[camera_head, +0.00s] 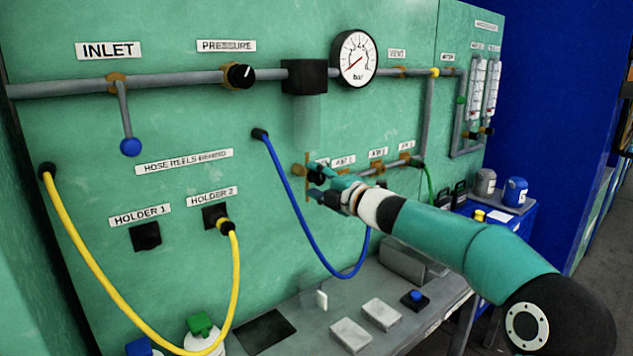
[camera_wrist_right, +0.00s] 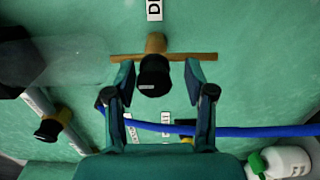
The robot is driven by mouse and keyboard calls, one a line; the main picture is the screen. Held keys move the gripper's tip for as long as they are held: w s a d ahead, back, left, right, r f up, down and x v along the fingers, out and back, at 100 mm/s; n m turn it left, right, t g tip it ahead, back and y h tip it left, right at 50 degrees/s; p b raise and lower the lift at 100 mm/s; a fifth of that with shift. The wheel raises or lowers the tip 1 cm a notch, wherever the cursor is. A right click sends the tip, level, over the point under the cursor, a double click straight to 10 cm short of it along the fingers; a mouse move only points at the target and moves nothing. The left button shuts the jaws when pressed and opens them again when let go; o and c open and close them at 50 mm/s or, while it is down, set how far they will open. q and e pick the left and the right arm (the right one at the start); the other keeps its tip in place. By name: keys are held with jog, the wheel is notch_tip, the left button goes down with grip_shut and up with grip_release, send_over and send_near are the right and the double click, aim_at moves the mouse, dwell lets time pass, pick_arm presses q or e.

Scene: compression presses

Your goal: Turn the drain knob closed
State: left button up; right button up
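The drain knob (camera_wrist_right: 154,76) is black and sits on a brass stem on the green panel, under a partly cut-off label starting with "D" (camera_wrist_right: 154,10). A thin brown bar (camera_wrist_right: 205,57) runs crosswise behind it. My right gripper (camera_wrist_right: 160,76) is open, with one fingertip on each side of the knob and a visible gap to both. In the head view my right gripper (camera_head: 316,183) is at the panel by the brass fitting (camera_head: 298,170); the knob there is mostly hidden by the fingers. My left gripper is not in view.
A blue hose (camera_head: 298,215) hangs close to the left of my right gripper. Small labelled valves (camera_head: 380,166) line a pipe to its right. The pressure gauge (camera_head: 355,58) is above. A grey bench (camera_head: 300,325) with blocks and a blue button (camera_head: 416,295) lies below.

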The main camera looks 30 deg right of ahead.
jog(key=shift+s+r, duration=0.1)
jog(key=shift+s+d, duration=0.15)
jog(key=shift+s, duration=0.35)
jog(key=s, duration=1)
jog(key=shift+s+d, duration=0.4)
